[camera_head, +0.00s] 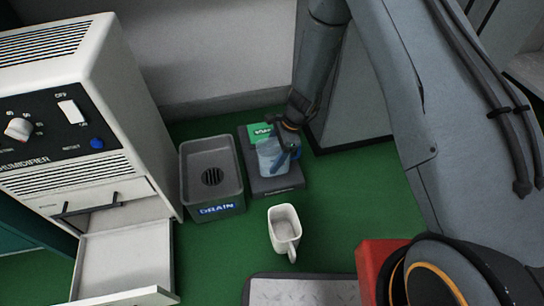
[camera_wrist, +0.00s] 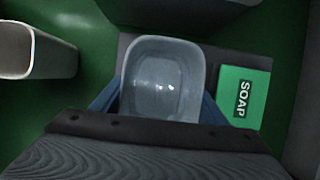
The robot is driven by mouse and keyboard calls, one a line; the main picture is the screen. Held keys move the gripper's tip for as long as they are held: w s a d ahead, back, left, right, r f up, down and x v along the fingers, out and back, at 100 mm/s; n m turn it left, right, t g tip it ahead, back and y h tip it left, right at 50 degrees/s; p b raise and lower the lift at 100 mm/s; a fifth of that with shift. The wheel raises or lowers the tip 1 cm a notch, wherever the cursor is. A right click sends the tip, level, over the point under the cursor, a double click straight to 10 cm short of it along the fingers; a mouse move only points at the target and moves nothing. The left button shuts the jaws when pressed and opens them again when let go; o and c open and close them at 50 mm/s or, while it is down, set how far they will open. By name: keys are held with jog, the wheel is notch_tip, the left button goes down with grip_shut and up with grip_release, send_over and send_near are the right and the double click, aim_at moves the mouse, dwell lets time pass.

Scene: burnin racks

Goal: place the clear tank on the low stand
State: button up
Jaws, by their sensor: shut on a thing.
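The clear tank (camera_head: 268,164) is a see-through, open-topped box; it also shows in the wrist view (camera_wrist: 160,75), upright and apparently empty. My gripper (camera_head: 284,157) is shut on it, with a blue finger along each side in the wrist view (camera_wrist: 160,104). The low stand (camera_head: 276,187) is a dark grey slab on the floor. The tank is over the stand, beside the green soap box (camera_head: 259,132). I cannot tell whether its base touches the stand. The soap box also lies at the right in the wrist view (camera_wrist: 243,96).
The grey drain bin (camera_head: 213,195) stands just left of the stand. A white jug (camera_head: 284,222) stands on the green floor in front. The white dehumidifier (camera_head: 85,120) is at the left with its drawer (camera_head: 125,255) open. Green floor is clear right of the jug.

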jog(key=shift+f, duration=0.1)
jog(key=o, duration=1.6)
jog(key=shift+o, duration=0.2)
jog(key=p+v, duration=0.5)
jog(key=v, duration=0.7)
jog(key=s+a+r+n, duration=0.3)
jog(key=s+r, duration=0.1)
jog(key=r, duration=0.3)
jog(key=s+a+r+n+h, duration=0.1)
jog(key=s+a+r+n, duration=0.3)
jog(key=r, duration=0.3)
jog(key=s+a+r+n, duration=0.1)
jog(key=s+r+n, duration=0.2)
jog(key=s+r, duration=0.35)
jog(key=s+d+r+n, duration=0.2)
jog(key=s+r+n, duration=0.4)
jog(key=s, duration=0.3)
jog(key=s+d+r+n+t+h, duration=0.1)
jog(key=s+d+r+n, duration=0.1)
jog(key=s+r+n, duration=0.4)
jog(key=s+r, duration=0.1)
jog(key=s, duration=0.3)
jog(key=shift+s+h, duration=0.15)
jog(key=shift+h, duration=0.15)
